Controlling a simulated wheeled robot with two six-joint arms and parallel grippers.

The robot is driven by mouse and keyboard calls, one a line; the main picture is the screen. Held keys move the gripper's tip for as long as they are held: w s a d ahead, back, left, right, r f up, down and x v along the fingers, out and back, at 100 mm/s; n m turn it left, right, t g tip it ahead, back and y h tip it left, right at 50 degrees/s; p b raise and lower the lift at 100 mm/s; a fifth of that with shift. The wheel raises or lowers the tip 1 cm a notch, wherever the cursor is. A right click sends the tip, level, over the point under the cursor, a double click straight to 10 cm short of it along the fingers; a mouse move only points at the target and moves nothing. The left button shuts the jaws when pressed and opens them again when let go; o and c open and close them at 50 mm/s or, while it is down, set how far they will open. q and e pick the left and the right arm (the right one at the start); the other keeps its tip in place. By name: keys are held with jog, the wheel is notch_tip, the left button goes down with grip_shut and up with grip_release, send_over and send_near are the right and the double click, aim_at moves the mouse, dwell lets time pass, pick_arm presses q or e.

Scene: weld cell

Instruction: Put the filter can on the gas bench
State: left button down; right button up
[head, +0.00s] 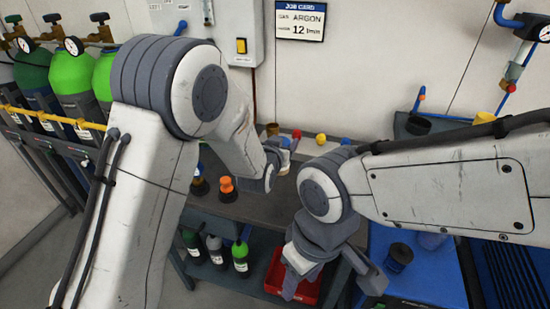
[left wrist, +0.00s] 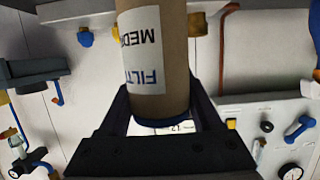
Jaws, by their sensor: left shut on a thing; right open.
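The filter can (left wrist: 155,55) is a brown cylinder with a white printed label and a blue end. In the left wrist view its lettering is upside down. My left gripper (left wrist: 160,108) is shut on it near the blue end. In the head view my left gripper (head: 280,160) is above the back of the grey bench (head: 275,207), which I take for the gas bench. My arm hides part of it, and I cannot tell whether the can touches the bench. My right gripper (head: 330,278) is open and empty, pointing down at the bench's front right.
An orange-capped bottle (head: 227,188) stands on the bench's left. Red and yellow (head: 320,139) caps show along its back. Several bottles (head: 215,250) and a red bin (head: 275,272) are below. A blue table (head: 430,270) is at right, green cylinders (head: 75,75) at left.

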pick_arm(q)
jog(key=a+f, duration=0.1)
jog(key=f, duration=0.1)
jog(key=w+a+f, duration=0.1)
jog(key=f, duration=0.1)
jog(key=a+f+p, duration=0.1)
jog(key=f, duration=0.1)
jog(key=shift+w+a+f, duration=0.15)
jog(key=shift+w+a, duration=0.2)
jog(key=shift+w, duration=0.05)
jog(key=shift+f, duration=0.2)
jog(key=shift+c, duration=0.4)
grip_release()
